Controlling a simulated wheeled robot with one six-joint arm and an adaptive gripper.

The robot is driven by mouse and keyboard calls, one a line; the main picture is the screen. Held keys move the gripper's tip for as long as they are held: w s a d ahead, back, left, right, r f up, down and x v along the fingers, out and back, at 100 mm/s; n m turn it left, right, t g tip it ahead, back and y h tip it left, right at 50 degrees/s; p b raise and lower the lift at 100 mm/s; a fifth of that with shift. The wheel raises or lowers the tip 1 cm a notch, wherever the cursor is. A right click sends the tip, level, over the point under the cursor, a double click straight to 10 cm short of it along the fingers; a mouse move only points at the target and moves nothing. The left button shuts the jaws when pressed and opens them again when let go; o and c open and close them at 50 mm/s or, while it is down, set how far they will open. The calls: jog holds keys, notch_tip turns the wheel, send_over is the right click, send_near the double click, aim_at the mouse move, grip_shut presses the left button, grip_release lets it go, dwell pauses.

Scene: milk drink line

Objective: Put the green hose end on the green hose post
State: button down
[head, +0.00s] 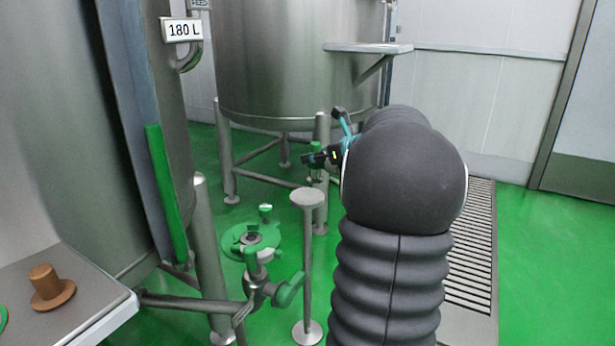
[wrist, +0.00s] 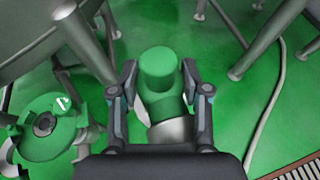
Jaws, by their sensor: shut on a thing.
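The green hose end (wrist: 160,75) is a green cylinder with a pale metal collar. My gripper (wrist: 160,88) is shut on it, one finger on each side, in the wrist view. In the head view the green piece (head: 315,148) shows small beside my gripper (head: 322,158), partly hidden by my arm. A steel post with a flat round top (head: 308,197) stands nearer the camera, below and apart from the gripper. I cannot tell if it is the green hose post; no green mark shows on it.
A valve with a green handle (head: 289,290) juts out left of the post. Tank legs (head: 226,165) stand behind. A floor grate (head: 470,260) is at right.

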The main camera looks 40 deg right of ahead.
jog(key=shift+w+a+f+b, duration=0.2)
jog(key=shift+w+f, duration=0.25)
jog(key=shift+f, duration=0.5)
jog(key=shift+w+a+f+b, duration=0.15)
jog(key=shift+w+f, duration=0.3)
jog(key=shift+f, duration=0.45)
jog(key=shift+w+a+f+b, duration=0.1)
jog(key=shift+w+f+b, duration=0.25)
jog(key=shift+f, duration=0.6)
jog(key=shift+w, duration=0.1)
jog(key=shift+f, duration=0.15)
jog(key=c, duration=0.5)
grip_release()
jog(key=shift+c, duration=0.2)
jog(key=shift+d+r, duration=0.1)
jog(key=shift+r, duration=0.1)
jog(key=p+v, duration=0.1)
jog(key=v, duration=1.1)
jog(key=shift+f, duration=0.2)
